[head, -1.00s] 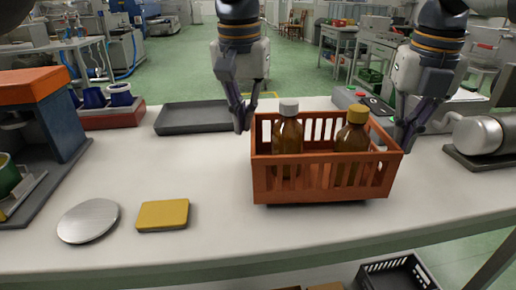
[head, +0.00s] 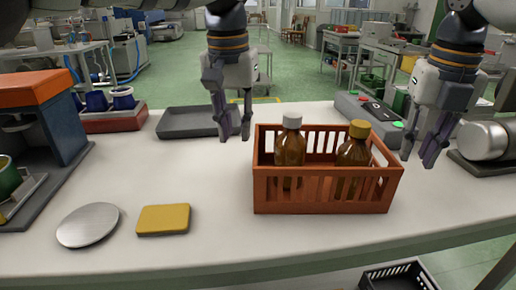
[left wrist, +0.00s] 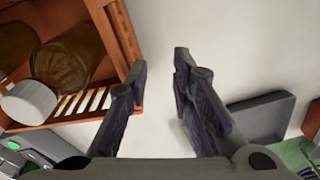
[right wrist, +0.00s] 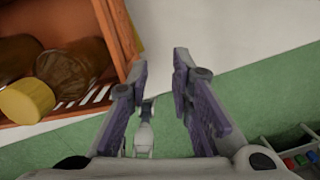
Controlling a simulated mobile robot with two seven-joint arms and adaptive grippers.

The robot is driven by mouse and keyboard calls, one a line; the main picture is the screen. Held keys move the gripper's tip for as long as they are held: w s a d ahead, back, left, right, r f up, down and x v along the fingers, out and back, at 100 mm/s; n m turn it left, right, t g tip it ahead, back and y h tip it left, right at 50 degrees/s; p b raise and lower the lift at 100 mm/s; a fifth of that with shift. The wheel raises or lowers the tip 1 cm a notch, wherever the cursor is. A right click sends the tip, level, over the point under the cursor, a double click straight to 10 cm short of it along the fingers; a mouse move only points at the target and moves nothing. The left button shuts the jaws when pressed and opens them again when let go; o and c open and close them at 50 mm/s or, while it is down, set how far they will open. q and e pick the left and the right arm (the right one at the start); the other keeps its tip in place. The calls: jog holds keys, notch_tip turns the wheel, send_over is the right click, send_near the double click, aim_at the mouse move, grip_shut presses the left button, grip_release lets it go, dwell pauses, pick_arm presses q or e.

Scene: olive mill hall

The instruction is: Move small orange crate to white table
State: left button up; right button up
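The small orange crate (head: 325,207) stands upright on the white table (head: 225,210) in the head view. It holds a brown bottle with a white cap (head: 290,150) and a brown bottle with a yellow cap (head: 353,154). My left gripper (head: 235,136) is open and empty, just left of the crate. In the left wrist view, the crate wall (left wrist: 125,35) is outside its fingers. My right gripper (head: 417,160) is open and empty, just right of the crate. The right wrist view shows the crate wall (right wrist: 118,40) beside one finger, outside the gap.
A grey tray (head: 185,123) lies behind my left gripper. A yellow block (head: 163,219) and a silver disc (head: 88,225) lie at front left. A grey control box (head: 368,112) stands behind the crate. A black crate (head: 398,277) is below the table. The table's front middle is clear.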

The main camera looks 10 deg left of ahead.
pick_arm(q)
notch_tip(320, 180, up, 12)
jog(key=s, duration=0.1)
pick_arm(e)
notch_tip(320, 180, up, 12)
jog(key=s, duration=0.1)
pick_arm(q)
jog(key=shift+f, duration=0.1)
